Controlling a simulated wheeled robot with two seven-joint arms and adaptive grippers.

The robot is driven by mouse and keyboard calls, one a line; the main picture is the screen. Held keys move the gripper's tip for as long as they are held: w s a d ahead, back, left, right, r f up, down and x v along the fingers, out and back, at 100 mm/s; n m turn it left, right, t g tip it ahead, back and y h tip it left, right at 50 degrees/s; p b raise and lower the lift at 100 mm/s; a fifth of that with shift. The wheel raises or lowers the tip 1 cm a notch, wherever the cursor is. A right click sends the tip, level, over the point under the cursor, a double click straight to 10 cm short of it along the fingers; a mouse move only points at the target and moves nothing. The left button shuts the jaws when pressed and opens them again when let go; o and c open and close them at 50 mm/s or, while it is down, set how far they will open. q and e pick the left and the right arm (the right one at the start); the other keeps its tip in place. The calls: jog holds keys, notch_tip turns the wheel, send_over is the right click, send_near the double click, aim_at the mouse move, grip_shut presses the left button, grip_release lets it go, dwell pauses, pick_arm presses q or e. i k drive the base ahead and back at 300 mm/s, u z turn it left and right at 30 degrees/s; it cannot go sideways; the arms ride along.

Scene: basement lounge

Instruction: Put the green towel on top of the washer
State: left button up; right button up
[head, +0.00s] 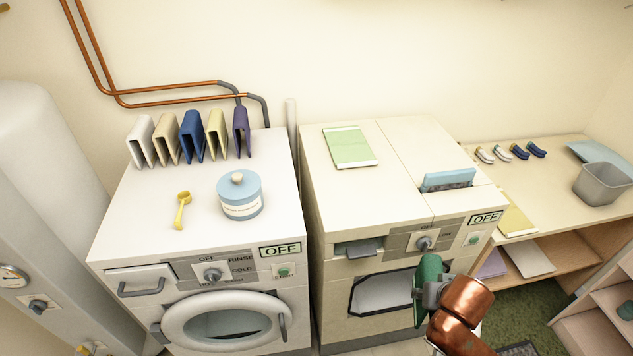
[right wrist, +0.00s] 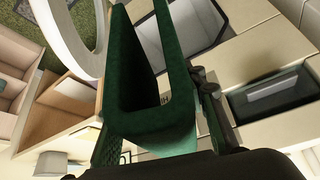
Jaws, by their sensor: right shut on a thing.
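The dark green towel (head: 429,270) is folded into a stiff U shape. My right gripper (head: 430,293) is shut on it and holds it in front of the right-hand machine, lower than its top. The towel also fills the middle of the right wrist view (right wrist: 150,125), between the fingers. The washer (head: 150,210) is the left-hand white machine with a round front door and a dial marked RINSE and COLD. It stands to the left of my right gripper. My left gripper is out of view.
Several folded cloths (head: 192,138) stand along the washer's back left edge. A blue-lidded jar (head: 240,198) and a yellow scoop (head: 182,210) sit nearer its front. Its top right back is clear. The right-hand machine (head: 390,185) bears a pale green flat item (head: 349,147).

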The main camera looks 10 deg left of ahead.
aim_at(132, 220)
jog(key=u, duration=0.05)
jog(key=k, duration=0.3)
jog(key=u, duration=2.25)
